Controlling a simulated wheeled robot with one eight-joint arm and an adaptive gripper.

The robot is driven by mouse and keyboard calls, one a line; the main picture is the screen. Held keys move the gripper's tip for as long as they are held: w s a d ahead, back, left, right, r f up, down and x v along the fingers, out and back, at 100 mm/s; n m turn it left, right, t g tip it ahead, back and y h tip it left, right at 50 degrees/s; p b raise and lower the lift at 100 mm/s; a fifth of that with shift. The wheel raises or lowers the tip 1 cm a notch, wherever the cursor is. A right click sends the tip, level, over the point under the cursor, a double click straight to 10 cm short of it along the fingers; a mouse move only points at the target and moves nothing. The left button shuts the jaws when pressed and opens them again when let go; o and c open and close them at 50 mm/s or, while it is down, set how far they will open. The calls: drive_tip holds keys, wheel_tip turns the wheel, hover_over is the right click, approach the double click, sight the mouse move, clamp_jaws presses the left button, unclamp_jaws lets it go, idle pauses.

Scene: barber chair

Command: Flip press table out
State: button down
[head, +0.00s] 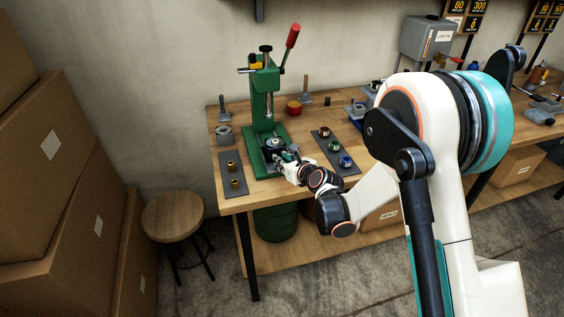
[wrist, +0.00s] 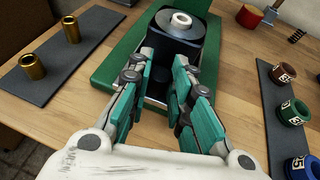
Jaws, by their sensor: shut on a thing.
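The green press (head: 264,100) stands on the workbench, its red-knobbed lever (head: 291,37) raised to the upper right. Its press table (head: 274,144) is a dark block low at the front of the press. My gripper (head: 289,160) is at the near side of the press table. In the wrist view my gripper (wrist: 166,66) has its teal-padded fingers at the table's front edge, shut on it. The exact contact is partly hidden between the fingers.
A dark mat with brass bushings (wrist: 33,66) lies left of the press. A mat with coloured rings (wrist: 285,73) lies right. A red pot (head: 294,107) stands behind on the wooden workbench (head: 237,203). A stool (head: 173,215) and cardboard boxes stand at the left.

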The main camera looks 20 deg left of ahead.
drive_tip(key=c, duration=1.5)
unclamp_jaws()
drive_tip(key=shift+s, duration=0.15)
drive_tip(key=shift+o, duration=0.2)
drive_tip(key=v, duration=1.2)
drive_tip(key=shift+d, duration=0.15)
drive_tip(key=s+d+r+n+g+h+p, duration=0.1)
drive_tip(key=s+d+r+n+h, duration=0.4)
drive_tip(key=d+r+n, duration=0.95)
drive_tip(key=s+d+n+g+h, duration=0.1)
drive_tip(key=s+d+n+h, duration=0.1)
drive_tip(key=s+d+n, duration=0.4)
drive_tip(key=s+d+f+n+h+b, duration=0.1)
drive_tip(key=s+d+n+h, duration=0.1)
drive_tip(key=s+d+n, duration=0.4)
drive_tip(key=s+d, duration=0.5)
drive_tip(key=s, duration=0.5)
drive_tip(key=shift+d+n+g, duration=0.35)
drive_tip(key=shift+d+g, duration=0.05)
